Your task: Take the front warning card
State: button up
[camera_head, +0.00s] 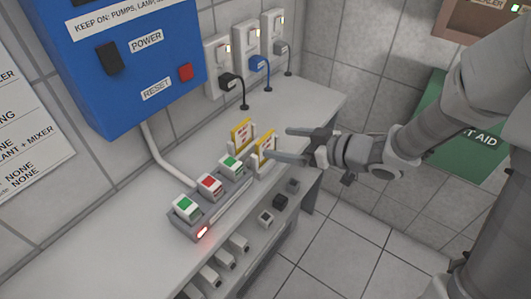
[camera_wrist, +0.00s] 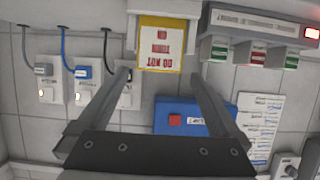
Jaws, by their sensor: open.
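The front warning card (camera_head: 264,150) is white with red text and a yellow border. It stands upright in a pale holder at the right end of the shelf's switch strip. A similar rear card (camera_head: 241,134) stands just behind it. My gripper (camera_head: 283,144) is open and empty, just right of the front card, with its fingers pointing at it. In the wrist view, a card (camera_wrist: 161,47) with upside-down text lies ahead, centred between the open fingers (camera_wrist: 162,80). Only one card shows there; the other is not visible. I see no contact.
A strip of green and red switches (camera_head: 210,186) stands left of the cards. A blue box (camera_head: 125,65) and plugged sockets (camera_head: 248,55) are on the wall behind. Below the shelf's front edge are several small fittings (camera_head: 239,243). A green first-aid panel (camera_head: 455,120) is at right.

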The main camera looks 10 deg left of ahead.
aim_at(267, 140)
jog(key=b+x, duration=0.1)
jog(key=x, duration=0.3)
jog(key=shift+a, duration=0.1)
jog(key=b+x, duration=0.1)
jog(key=x, duration=0.4)
jog(key=shift+w+f+b, duration=0.1)
jog(key=shift+w+b, duration=0.05)
jog(key=shift+b, duration=0.2)
jog(key=c, duration=1.1)
